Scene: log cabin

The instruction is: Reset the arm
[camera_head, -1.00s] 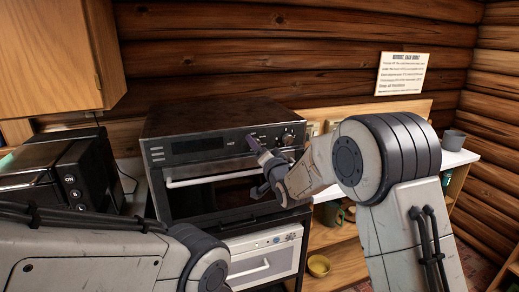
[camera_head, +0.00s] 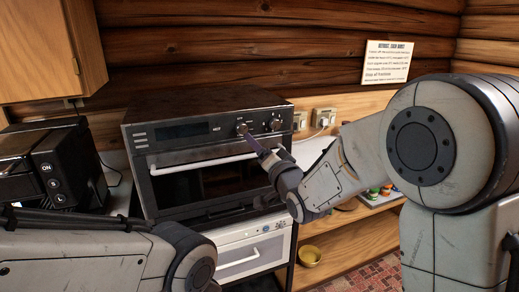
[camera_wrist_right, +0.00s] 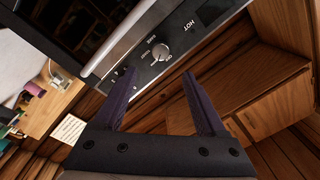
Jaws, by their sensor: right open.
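My right arm reaches across the head view from the right, bent at a large grey joint. Its gripper (camera_head: 262,152) is just in front of the oven's control panel, near the knobs. In the right wrist view the two dark fingers (camera_wrist_right: 160,82) are spread with nothing between them. The black oven (camera_head: 205,185) stands against the log wall with its door shut. A round knob (camera_wrist_right: 161,52) shows ahead of the fingertips in the right wrist view, and I cannot tell whether they touch it. My left arm crosses the lower left of the head view; its gripper is not shown.
A white appliance (camera_head: 255,252) is under the oven. A yellow bowl (camera_head: 309,257) sits on the lower shelf at the right. A paper notice (camera_head: 389,62) hangs on the wall.

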